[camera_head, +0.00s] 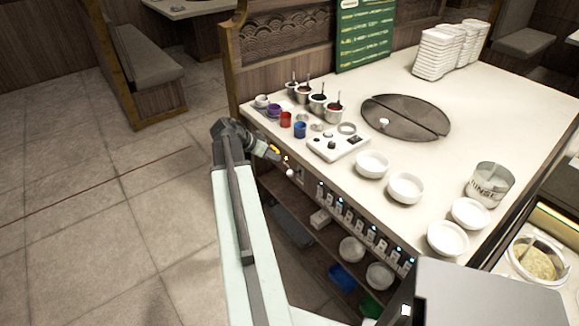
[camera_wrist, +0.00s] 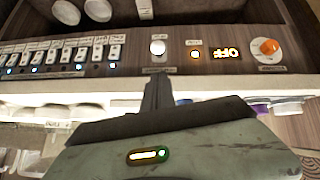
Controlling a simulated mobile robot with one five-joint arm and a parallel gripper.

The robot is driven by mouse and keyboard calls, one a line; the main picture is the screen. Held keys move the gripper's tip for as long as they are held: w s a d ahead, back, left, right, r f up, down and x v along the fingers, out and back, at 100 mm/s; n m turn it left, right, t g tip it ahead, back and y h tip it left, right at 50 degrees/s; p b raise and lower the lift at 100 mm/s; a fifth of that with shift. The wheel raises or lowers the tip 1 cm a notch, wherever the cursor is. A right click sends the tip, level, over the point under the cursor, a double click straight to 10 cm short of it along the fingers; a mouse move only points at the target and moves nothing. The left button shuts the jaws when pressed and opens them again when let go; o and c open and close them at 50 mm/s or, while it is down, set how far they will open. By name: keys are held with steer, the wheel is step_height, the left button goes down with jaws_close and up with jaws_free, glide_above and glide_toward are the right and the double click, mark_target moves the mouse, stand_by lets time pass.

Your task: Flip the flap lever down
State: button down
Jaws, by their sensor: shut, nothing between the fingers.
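A white ball-ended lever (camera_wrist: 158,47), which I take to be the flap lever, sits on the wooden front panel of the counter. It also shows in the head view (camera_head: 290,172), just past my gripper (camera_head: 280,157). In the wrist view my gripper (camera_wrist: 157,84) is shut and empty, its dark fingertips pointing at the panel close to the lever's ball. I cannot tell whether they touch it. The label by the lever is too small to read.
An orange knob (camera_wrist: 269,46), a lit display (camera_wrist: 227,54) and a small orange light (camera_wrist: 195,54) are on the same panel. A row of switches (camera_wrist: 60,53) lies on the lever's other side. The counter (camera_head: 420,110) holds cups and white bowls (camera_head: 372,163).

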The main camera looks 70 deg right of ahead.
mark_target(294, 172)
steer(key=b+x, duration=0.7)
steer(key=x, duration=0.2)
steer(key=shift+w+f, duration=0.15)
steer(key=shift+d+f, duration=0.25)
steer(key=shift+s, duration=0.25)
steer(key=shift+s, duration=0.1)
